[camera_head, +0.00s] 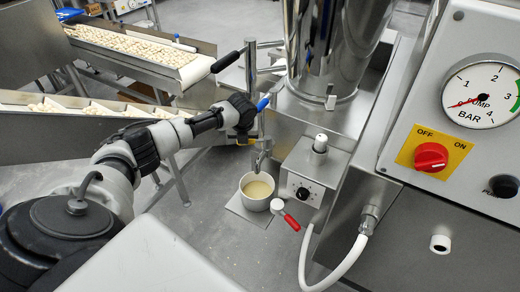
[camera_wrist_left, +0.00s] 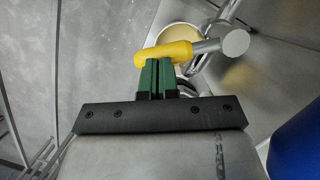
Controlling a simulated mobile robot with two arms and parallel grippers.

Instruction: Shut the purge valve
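A valve lever with a yellow handle (camera_wrist_left: 165,53) and a metal round end lies in front of my left gripper (camera_wrist_left: 157,78) in the left wrist view. Its green fingers are together, with only a thin dark line between them. The fingertips overlap the lower edge of the handle in the picture; I cannot tell whether they touch it. In the head view a bit of the yellow handle (camera_head: 243,142) shows below my left wrist, and the fingers are hidden. No label shows which valve is the purge valve. My right gripper is not in view.
A white cup (camera_head: 257,191) with cream liquid stands under the spout. A red-handled lever (camera_head: 286,217), a blue handle (camera_head: 263,104) and a black-handled lever (camera_head: 227,61) are nearby. A control panel with an OFF/ON knob (camera_head: 431,157) and gauge (camera_head: 481,95) stands right.

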